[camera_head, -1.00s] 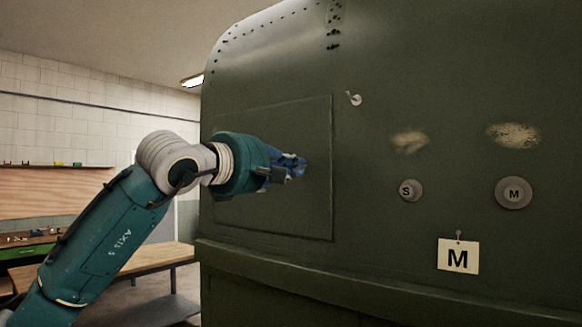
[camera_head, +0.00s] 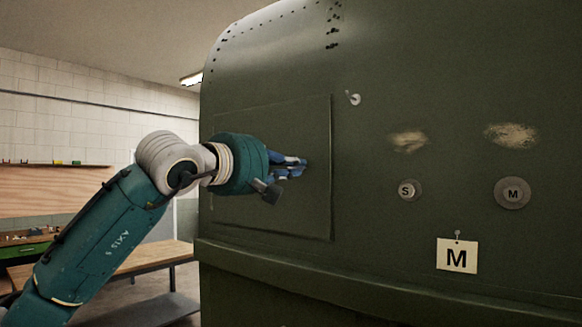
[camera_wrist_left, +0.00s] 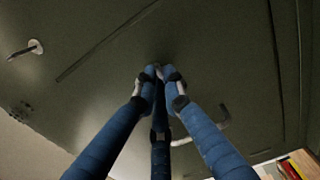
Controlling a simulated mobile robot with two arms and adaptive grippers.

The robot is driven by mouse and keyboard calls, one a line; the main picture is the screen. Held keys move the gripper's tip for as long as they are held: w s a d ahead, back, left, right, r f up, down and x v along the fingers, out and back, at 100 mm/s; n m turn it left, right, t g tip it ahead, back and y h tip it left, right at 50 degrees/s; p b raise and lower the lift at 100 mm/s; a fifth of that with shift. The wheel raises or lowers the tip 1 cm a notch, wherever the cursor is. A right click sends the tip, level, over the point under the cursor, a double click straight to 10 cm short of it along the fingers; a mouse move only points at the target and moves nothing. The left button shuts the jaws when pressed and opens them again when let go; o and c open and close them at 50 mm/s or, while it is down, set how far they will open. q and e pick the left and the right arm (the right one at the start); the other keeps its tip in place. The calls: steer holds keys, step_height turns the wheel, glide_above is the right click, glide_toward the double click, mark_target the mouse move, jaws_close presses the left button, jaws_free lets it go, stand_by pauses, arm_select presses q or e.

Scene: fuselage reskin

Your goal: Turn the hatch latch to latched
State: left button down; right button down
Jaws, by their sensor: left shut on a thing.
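The hatch (camera_head: 270,215) is a dark green, closed rectangular panel in the green fuselage skin in the head view. My left gripper (camera_head: 304,164) is at its right part, with blue fingers pointing at the surface. In the left wrist view the fingers of the left gripper (camera_wrist_left: 159,76) come together at the panel, shut on the hatch latch. The fingertips hide nearly all of the latch, so I cannot read its angle. A pale bent handle (camera_wrist_left: 210,126) shows behind the fingers in that view. My right gripper is not in view.
A small pale peg (camera_head: 354,99) sticks out above right of the hatch and also shows in the wrist view (camera_wrist_left: 28,49). Discs marked S (camera_head: 406,190) and M (camera_head: 513,193) and an M card (camera_head: 457,257) are to the right. A wooden bench (camera_head: 150,258) stands behind my arm.

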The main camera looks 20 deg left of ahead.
arm_select(q)
steer(key=c, duration=1.8)
jaws_free()
steer(key=shift+c, duration=0.2)
steer(key=shift+s, duration=0.1)
steer(key=v, duration=1.1)
steer(key=shift+s, duration=0.4)
steer(key=shift+a, duration=0.1)
